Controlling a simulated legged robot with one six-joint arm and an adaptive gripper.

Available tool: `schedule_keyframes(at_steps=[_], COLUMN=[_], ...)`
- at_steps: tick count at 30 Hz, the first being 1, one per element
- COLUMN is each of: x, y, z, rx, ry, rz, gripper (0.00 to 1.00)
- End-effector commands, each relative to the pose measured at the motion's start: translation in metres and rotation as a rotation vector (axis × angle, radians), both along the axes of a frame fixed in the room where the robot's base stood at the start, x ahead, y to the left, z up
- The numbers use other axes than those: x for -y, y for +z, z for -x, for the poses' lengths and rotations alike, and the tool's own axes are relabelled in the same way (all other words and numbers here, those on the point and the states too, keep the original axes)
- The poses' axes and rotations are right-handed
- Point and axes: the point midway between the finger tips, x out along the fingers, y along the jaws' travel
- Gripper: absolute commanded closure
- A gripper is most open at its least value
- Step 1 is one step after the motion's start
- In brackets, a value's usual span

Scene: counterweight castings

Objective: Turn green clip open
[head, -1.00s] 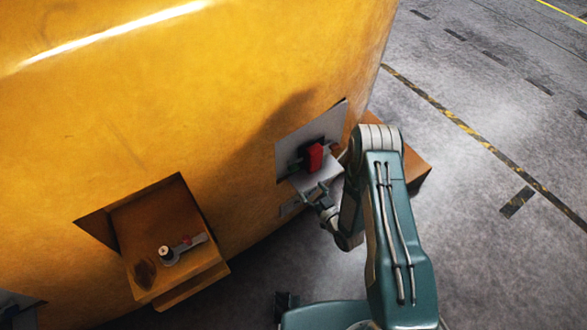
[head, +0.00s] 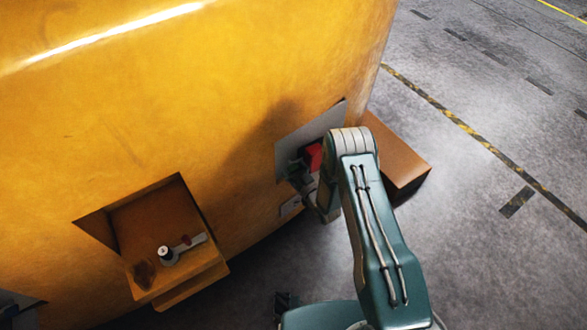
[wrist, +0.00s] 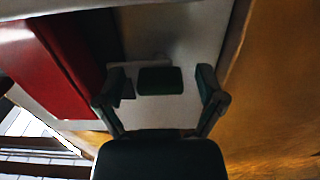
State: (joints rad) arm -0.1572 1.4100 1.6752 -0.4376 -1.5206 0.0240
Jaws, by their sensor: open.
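The green clip (wrist: 160,80) is a small dark green block on a grey plate (wrist: 185,32) in the wrist view. My gripper (wrist: 161,88) is open, with one finger to the left of the clip and one to the right. Gaps show between the fingers and the clip, and I cannot tell how far in depth the fingertips are from it. In the head view my gripper (head: 303,177) is at the recess in the yellow casting, partly behind my arm. The clip cannot be made out there.
A red block (wrist: 55,65) stands close to the left finger; it also shows in the head view (head: 314,157). The yellow casting (head: 150,100) fills the left. A ledge (head: 190,262) holds a small lever fitting (head: 182,248). A brown box (head: 398,160) sits behind my arm.

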Motion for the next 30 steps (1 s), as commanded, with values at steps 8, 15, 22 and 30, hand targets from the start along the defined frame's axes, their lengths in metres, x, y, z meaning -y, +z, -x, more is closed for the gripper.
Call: schedule_keyframes(at_steps=[8, 15, 22, 30], x=[-0.0001, -0.0007, -0.0007, -0.0009], y=[-0.0001, 0.0005, 0.001, 0.0019], z=[0.0003, -0.0009, -0.0019, -0.0029], rx=[-0.001, 0.001, -0.012, -0.091], ry=[0.0, 0.001, 0.0, 0.0], rz=[0.001, 0.0, -0.023, -0.144], gripper=[0.78, 0.93, 0.93, 0.93])
